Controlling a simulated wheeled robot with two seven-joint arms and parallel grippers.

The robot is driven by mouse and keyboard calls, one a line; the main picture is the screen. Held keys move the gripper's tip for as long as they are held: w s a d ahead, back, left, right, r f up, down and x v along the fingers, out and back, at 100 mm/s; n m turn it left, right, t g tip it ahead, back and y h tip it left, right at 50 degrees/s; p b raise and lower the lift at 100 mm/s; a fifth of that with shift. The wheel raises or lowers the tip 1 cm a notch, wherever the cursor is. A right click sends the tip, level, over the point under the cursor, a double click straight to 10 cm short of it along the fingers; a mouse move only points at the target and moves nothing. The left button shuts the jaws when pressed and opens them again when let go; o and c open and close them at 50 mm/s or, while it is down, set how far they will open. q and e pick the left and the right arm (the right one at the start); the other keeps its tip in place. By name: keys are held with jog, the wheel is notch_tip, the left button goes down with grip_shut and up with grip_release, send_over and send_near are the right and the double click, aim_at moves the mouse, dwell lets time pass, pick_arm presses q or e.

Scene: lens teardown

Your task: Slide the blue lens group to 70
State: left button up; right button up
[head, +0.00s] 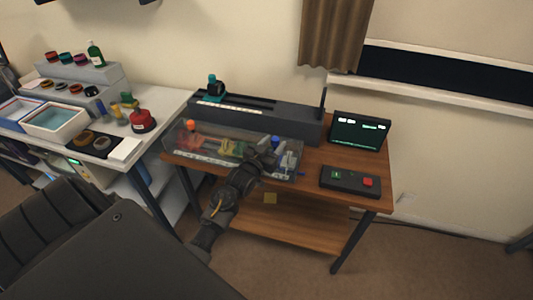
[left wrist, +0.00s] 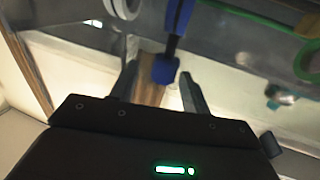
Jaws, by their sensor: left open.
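The blue lens group (head: 275,141) is in a long clear-sided housing (head: 205,158) on the wooden table, toward its right end. In the left wrist view its blue knob on a dark stem (left wrist: 165,70) lies between my fingers. My left gripper (head: 264,157) reaches over the front of the housing and partly hides its right part. In the left wrist view the gripper (left wrist: 160,92) is open, with a finger on each side of the knob; I cannot tell whether either touches it. The scale's numbers are too small to read. My right gripper is not in view.
Orange (head: 190,126) and green-yellow (head: 231,149) parts sit left in the housing. A long dark rail unit (head: 290,122) stands behind. A screen (head: 360,132) and a button box (head: 350,181) are at right. A white bench (head: 172,105) with trays is at left.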

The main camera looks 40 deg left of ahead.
pick_arm(q)
jog(key=s+b, duration=0.1)
jog(key=s, duration=0.7)
jog(key=shift+s+d, duration=0.25)
jog(key=shift+d, duration=0.2)
